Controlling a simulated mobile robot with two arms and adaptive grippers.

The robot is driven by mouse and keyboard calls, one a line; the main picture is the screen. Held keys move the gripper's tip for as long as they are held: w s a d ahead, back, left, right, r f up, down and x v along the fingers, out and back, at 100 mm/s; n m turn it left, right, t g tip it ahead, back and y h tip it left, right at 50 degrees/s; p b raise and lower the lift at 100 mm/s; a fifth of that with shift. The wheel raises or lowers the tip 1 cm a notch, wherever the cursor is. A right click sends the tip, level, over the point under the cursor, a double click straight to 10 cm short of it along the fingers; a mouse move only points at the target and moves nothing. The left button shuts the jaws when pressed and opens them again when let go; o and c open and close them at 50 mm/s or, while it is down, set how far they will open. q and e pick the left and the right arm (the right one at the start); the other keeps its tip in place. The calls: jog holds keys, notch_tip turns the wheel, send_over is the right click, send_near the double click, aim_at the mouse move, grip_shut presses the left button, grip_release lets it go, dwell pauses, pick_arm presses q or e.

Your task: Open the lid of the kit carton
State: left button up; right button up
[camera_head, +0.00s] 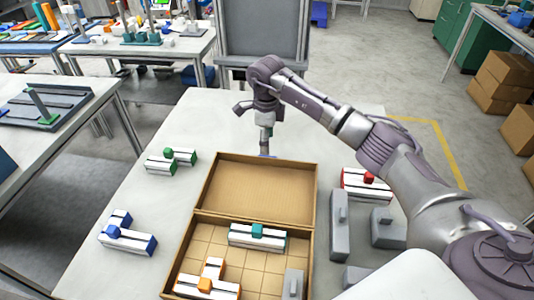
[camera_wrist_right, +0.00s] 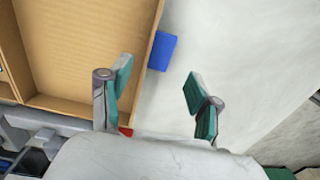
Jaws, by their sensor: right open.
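The kit carton (camera_head: 193,230) is a brown box on the table, and its lid (camera_head: 258,188) lies folded back, away from me, with its inner side up. A blue tab (camera_wrist_right: 162,51) sticks out from the lid's edge in the right wrist view. My right gripper (camera_head: 266,147) is just beyond the lid's far edge in the head view. In the right wrist view the gripper (camera_wrist_right: 158,98) is open, its teal-padded fingers apart with nothing between them. One finger is close to the lid's edge; I cannot tell whether it touches. My left gripper is not in view.
The carton holds white pieces with a teal block (camera_head: 257,231) and an orange block (camera_head: 205,285), plus a grey part (camera_head: 293,284). Green (camera_head: 170,160), blue (camera_head: 127,232) and red (camera_head: 367,182) pieces and grey blocks (camera_head: 339,225) lie around it. The table's far left is clear.

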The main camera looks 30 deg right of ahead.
notch_tip(320, 180, down, 7)
jog(key=shift+w+d+r+p, duration=0.1)
jog(key=shift+w+p, duration=0.05)
jog(key=shift+p, duration=0.15)
grip_shut()
dwell(0.3)
